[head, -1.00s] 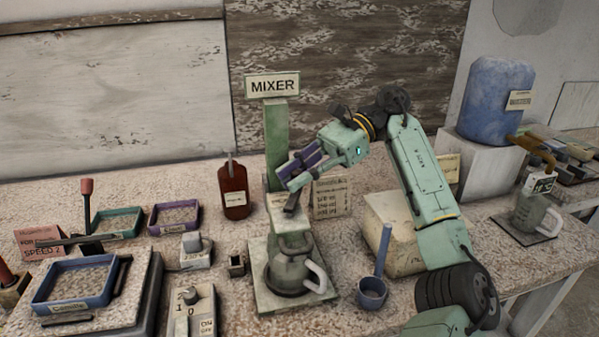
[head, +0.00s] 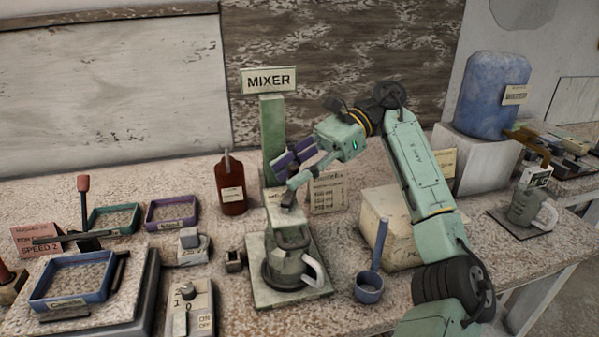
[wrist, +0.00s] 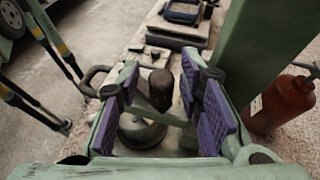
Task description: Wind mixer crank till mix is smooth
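The mixer is a green post (head: 272,130) with a MIXER sign (head: 268,80) on top and a pale green base (head: 262,296). A grey-green jug (head: 288,262) with a pale handle stands on the base under the mixer head. A dark crank knob (wrist: 160,88) stands up between my fingers in the wrist view. My gripper (head: 286,170), with purple pads, is at the mixer head in front of the post. In the wrist view my gripper (wrist: 160,95) is open around the knob, with gaps seen on both sides. The mix inside the jug cannot be made out.
A red-brown bottle (head: 232,186) stands left of the post. A card (head: 327,192) stands behind right. A blue cup with a stick (head: 369,288) is right of the base. Trays and a switch box (head: 190,308) lie left. A blue tank (head: 494,95) stands far right.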

